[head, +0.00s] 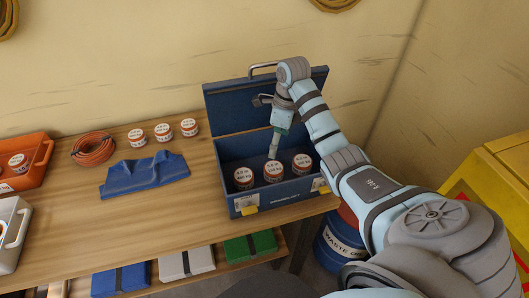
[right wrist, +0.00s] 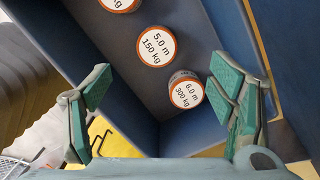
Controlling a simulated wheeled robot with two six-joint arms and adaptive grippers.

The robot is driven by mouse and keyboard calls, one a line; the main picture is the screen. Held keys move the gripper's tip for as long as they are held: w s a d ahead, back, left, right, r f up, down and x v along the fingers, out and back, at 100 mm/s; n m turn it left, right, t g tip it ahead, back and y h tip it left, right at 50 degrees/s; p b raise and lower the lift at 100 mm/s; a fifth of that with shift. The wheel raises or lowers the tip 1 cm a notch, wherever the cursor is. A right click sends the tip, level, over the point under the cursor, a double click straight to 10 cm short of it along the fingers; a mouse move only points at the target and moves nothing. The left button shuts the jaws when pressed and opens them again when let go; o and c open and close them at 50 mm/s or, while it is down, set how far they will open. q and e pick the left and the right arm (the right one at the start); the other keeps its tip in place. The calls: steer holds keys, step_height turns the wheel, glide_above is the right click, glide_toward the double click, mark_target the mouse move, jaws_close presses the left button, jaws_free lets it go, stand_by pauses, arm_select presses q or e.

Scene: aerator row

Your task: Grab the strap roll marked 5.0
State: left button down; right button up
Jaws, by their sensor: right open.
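The strap roll marked 5.0 m, 150 kg (right wrist: 157,46) is a small round roll with a white label and orange rim. It is the middle one of three in the open blue toolbox (head: 284,193), and shows in the head view too (head: 273,172). A roll marked 6.0 m, 300 kg (right wrist: 186,92) sits beside it. The third roll (right wrist: 119,3) is cut off at the top of the right wrist view. My right gripper (head: 274,150) is over the toolbox, its green-padded fingers spread and empty, apart from the rolls. My left gripper is not in view.
The toolbox's raised lid (head: 232,108) stands behind my right gripper. Bench space in front of the cloth is clear.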

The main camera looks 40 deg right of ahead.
mark_target(274, 167)
steer(key=f+b, duration=0.2)
steer(key=s+f+b, duration=0.1)
steer(key=f+b, duration=0.2)
steer(key=s+f+b, duration=0.1)
steer(key=f+b, duration=0.1)
steer(key=b, duration=0.1)
steer(key=shift+a+f, duration=0.25)
steer(key=shift+a, duration=0.05)
steer(key=f+b, duration=0.1)
steer(key=w+f+b, duration=0.1)
steer(key=f+b, duration=0.1)
steer(key=w+f+b, duration=0.1)
steer(key=f+b, duration=0.1)
steer(key=shift+w+f, duration=0.1)
steer(key=shift+f, duration=0.05)
steer(key=shift+a+f, duration=0.1)
steer(key=shift+f, duration=0.2)
arm_select(q)
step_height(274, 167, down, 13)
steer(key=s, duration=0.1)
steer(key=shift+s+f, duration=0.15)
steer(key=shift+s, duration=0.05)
steer(key=shift+p, duration=0.3)
arm_select(e)
steer(key=c, duration=1.4)
